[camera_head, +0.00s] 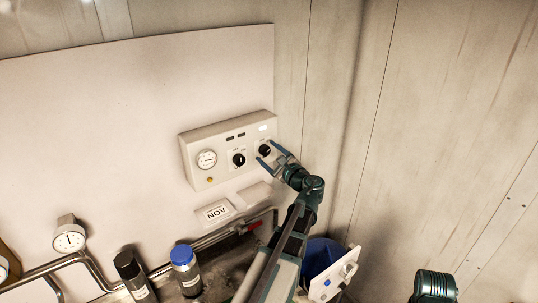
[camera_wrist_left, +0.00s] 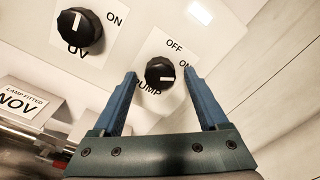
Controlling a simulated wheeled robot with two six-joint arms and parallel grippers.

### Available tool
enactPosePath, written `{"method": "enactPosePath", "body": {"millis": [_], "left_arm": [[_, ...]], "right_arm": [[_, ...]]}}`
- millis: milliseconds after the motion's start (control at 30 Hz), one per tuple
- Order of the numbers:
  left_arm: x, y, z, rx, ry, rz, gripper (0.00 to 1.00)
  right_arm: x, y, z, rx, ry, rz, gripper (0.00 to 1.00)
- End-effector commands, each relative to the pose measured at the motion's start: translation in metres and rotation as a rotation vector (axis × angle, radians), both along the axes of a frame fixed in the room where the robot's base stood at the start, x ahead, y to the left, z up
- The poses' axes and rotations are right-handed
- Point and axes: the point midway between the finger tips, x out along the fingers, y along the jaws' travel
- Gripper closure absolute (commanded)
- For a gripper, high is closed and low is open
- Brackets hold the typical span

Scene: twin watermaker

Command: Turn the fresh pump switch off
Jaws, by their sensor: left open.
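The pump switch is a black round knob (camera_wrist_left: 160,73) on a white label, with OFF above it, ON to its right and PUMP below, partly covered. Its white mark lies about level, toward the ON side. In the head view the knob (camera_head: 265,150) is at the right end of a beige control box (camera_head: 198,141). My left gripper (camera_head: 268,154) is open at this knob. In the left wrist view its blue fingers (camera_wrist_left: 160,76) stand either side of the knob, with gaps; contact is not visible. My right gripper is not in view.
A second black knob (camera_head: 239,160) and a round gauge (camera_head: 207,159) are on the same box, left of the pump switch. A NOV label (camera_head: 215,212) is below. A blue-capped bottle (camera_head: 184,268) and pipes are lower left. A plain wall (camera_head: 440,130) is to the right.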

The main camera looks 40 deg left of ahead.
Motion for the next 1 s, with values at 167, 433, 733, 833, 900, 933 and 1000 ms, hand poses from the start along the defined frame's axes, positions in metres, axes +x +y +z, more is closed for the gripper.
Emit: {"method": "enactPosePath", "body": {"millis": [167, 433, 733, 833, 900, 933, 1000], "left_arm": [[-0.0001, -0.0002, -0.0001, 0.000, 0.000, 0.000, 0.38], [-0.0002, -0.0003, -0.0001, 0.000, 0.000, 0.000, 0.86], [-0.0002, -0.0004, -0.0002, -0.003, -0.010, 0.000, 1.00], [-0.0002, -0.0004, -0.0003, -0.011, -0.035, 0.001, 1.00], [0.0000, -0.0004, -0.0004, -0.019, -0.065, 0.000, 1.00], [0.0000, -0.0004, -0.0004, -0.025, -0.081, 0.000, 1.00], [0.0000, -0.0004, -0.0005, -0.038, -0.125, 0.000, 1.00]], "right_arm": [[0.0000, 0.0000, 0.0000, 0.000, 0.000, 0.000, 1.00], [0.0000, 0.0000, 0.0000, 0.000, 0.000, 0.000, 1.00], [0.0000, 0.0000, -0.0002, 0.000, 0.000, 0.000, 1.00], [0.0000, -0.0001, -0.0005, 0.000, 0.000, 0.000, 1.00], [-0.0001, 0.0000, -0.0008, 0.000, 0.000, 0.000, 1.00], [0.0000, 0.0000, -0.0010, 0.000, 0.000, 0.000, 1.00], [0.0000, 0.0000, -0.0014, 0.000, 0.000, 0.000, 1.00]]}}
